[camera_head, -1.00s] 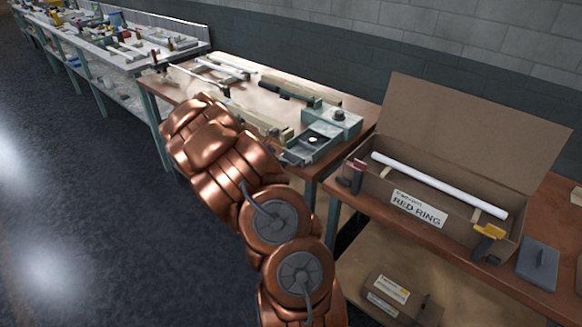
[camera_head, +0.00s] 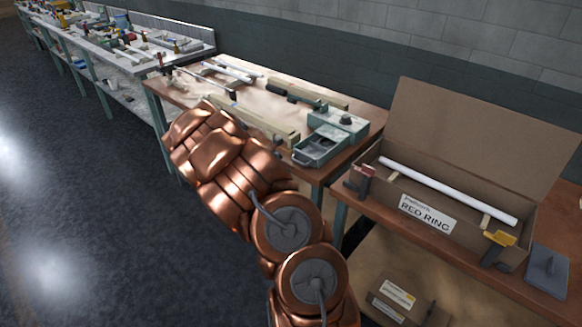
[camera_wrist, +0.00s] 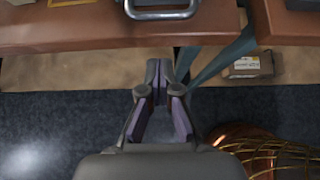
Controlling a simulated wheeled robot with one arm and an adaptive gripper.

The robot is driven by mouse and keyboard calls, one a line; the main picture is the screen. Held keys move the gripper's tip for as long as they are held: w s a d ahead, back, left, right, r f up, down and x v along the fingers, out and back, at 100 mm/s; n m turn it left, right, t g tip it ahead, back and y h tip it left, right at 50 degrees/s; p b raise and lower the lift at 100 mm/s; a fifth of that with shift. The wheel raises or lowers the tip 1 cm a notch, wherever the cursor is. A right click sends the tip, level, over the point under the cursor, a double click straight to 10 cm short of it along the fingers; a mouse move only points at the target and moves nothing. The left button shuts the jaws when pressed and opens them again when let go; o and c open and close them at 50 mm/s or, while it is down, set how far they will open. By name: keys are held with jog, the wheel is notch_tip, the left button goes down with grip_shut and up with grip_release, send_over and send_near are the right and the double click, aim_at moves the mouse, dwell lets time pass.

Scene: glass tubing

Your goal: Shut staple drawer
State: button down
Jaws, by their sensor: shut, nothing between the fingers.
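The staple drawer (camera_head: 320,150) is a small grey-green drawer at the near right corner of the wooden bench. It is pulled out of its grey-green cabinet (camera_head: 345,122), with its inside showing from above. A metal loop handle on the drawer front (camera_wrist: 162,13) shows at the top of the wrist view, over the bench edge. My gripper (camera_wrist: 160,68) is shut and empty, below and short of the handle in that picture, with a visible gap. In the head view my copper arm hides the gripper.
The bench top (camera_head: 265,105) carries wooden strips and tools left of the cabinet. A small carton (camera_wrist: 242,66) lies below. Dark floor (camera_head: 80,210) is clear at left.

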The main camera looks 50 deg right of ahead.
jog(key=b+v, duration=0.1)
jog(key=v, duration=0.8)
jog(key=shift+a+r+b, duration=0.15)
jog(key=shift+a+b, duration=0.2)
jog(key=shift+b, duration=0.05)
jog(key=shift+s, duration=0.15)
jog(key=s+a+r+m+g+y, duration=0.1)
jog(key=s+a+r+m, duration=0.2)
jog(key=s+a+m, duration=0.25)
jog(key=s+a+r+m+y, duration=0.2)
jog(key=s+a+r+m, duration=0.2)
jog(key=s+a, duration=0.2)
jog(key=s+a+m+y, duration=0.3)
jog(key=s+a, duration=0.6)
jog(key=a, duration=0.3)
jog(key=s+a+r+m+y, duration=0.1)
jog(key=s+a+m+y, duration=0.3)
jog(key=s+a, duration=0.5)
jog(key=a+m, duration=0.1)
jog(key=a, duration=0.2)
jog(key=shift+s+a, duration=0.15)
jog(key=shift+s, duration=0.05)
